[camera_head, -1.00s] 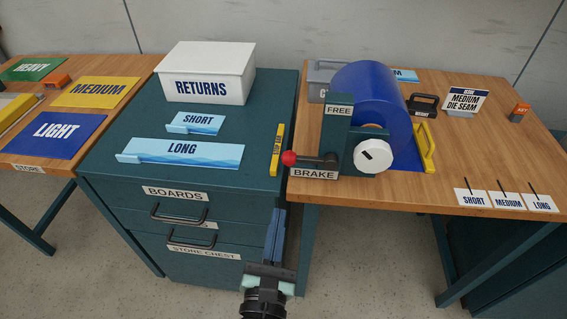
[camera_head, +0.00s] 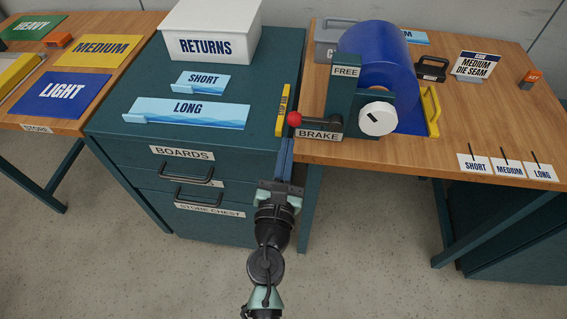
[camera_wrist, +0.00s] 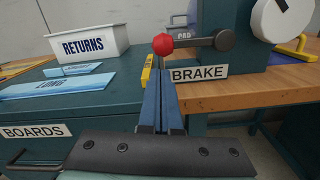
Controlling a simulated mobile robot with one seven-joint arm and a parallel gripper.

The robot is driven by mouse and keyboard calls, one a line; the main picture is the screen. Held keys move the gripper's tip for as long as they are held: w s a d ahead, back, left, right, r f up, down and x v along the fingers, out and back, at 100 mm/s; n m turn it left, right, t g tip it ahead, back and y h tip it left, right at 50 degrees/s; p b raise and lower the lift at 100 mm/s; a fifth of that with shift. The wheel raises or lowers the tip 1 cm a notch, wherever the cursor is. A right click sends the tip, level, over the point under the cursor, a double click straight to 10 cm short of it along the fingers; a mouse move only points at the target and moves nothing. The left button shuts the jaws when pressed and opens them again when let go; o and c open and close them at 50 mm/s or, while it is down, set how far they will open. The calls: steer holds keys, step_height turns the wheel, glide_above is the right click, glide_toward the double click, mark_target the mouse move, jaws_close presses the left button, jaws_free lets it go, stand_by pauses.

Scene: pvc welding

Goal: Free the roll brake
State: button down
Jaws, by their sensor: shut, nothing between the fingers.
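The brake lever ends in a red ball knob (camera_head: 295,119), which also shows in the wrist view (camera_wrist: 162,44). Its dark arm lies roughly level, just above the BRAKE label (camera_head: 319,134). The FREE label (camera_head: 346,71) is higher on the dark teal stand. The blue roll (camera_head: 380,62) sits behind the stand, with a white knob (camera_head: 377,118) on the front. My gripper (camera_head: 286,143) is shut and empty, its blue fingers pointing at the red knob from just below and in front. In the wrist view the fingertips (camera_wrist: 162,62) appear just under the knob; contact cannot be told.
The teal chest (camera_head: 110,125) with the RETURNS box (camera_head: 210,30) and the SHORT and LONG boards stands left. A yellow strip (camera_head: 283,110) lies on its right edge. The wooden bench (camera_head: 450,130) on the right carries a MEDIUM DIE SEAM sign and size cards. Open floor lies in front.

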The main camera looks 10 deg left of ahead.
steer(key=shift+w, duration=1.3)
steer(key=shift+r, duration=0.2)
steer(key=shift+r+m, duration=0.2)
steer(key=shift+m, duration=0.2)
